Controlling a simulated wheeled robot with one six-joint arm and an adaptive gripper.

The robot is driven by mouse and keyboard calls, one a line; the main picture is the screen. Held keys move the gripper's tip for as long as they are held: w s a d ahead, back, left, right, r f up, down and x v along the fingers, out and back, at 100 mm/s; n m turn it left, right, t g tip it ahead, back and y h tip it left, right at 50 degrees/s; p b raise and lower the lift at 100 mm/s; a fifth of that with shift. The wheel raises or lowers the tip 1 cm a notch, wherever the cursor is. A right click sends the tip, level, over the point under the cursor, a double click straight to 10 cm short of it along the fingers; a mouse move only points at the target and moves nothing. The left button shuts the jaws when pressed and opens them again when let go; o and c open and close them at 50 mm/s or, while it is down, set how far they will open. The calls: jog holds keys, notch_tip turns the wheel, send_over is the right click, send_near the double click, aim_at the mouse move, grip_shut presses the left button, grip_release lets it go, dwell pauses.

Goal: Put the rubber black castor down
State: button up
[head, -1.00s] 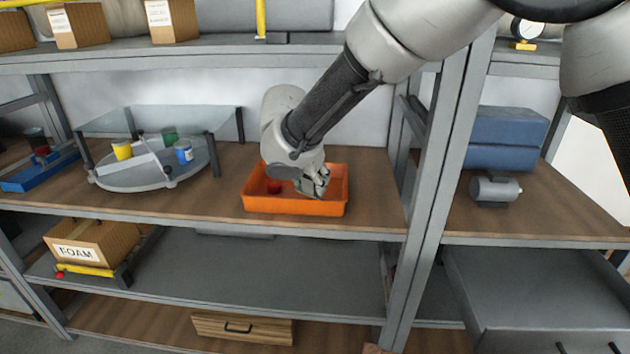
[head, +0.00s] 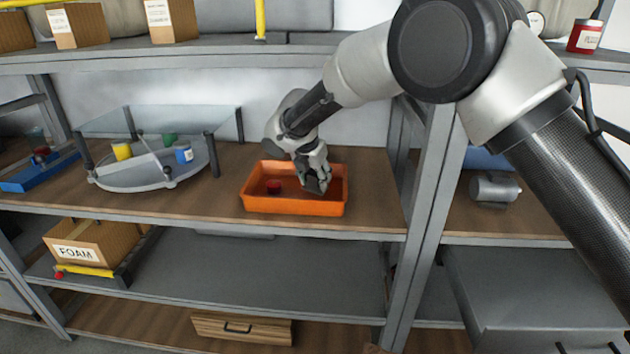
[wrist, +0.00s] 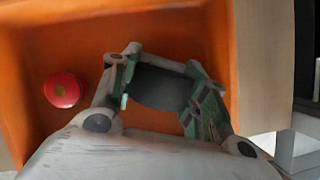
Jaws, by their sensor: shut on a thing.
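My gripper (head: 316,185) is inside the orange tray (head: 295,208), over its right part, pointing down. In the wrist view my gripper (wrist: 160,95) is shut on a dark piece, the black castor (wrist: 160,88), held between the two fingers. The castor's lower part is hidden, so I cannot tell whether it touches the tray floor. The orange tray also fills much of the wrist view (wrist: 185,35).
A red round thing (head: 274,187) lies in the tray's left part, apart from my gripper; it also shows in the wrist view (wrist: 63,90). A grey turntable (head: 150,180) with small cans stands left of the tray. A shelf upright (head: 430,200) stands to the right.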

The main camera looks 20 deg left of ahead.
jog(key=shift+w+a+r+g, duration=0.1)
jog(key=shift+w+g, duration=0.25)
jog(key=shift+g, duration=0.35)
jog(key=shift+f, duration=0.8)
jog(key=shift+f, duration=0.2)
jog(key=o, duration=1.3)
jog(key=shift+s, duration=0.1)
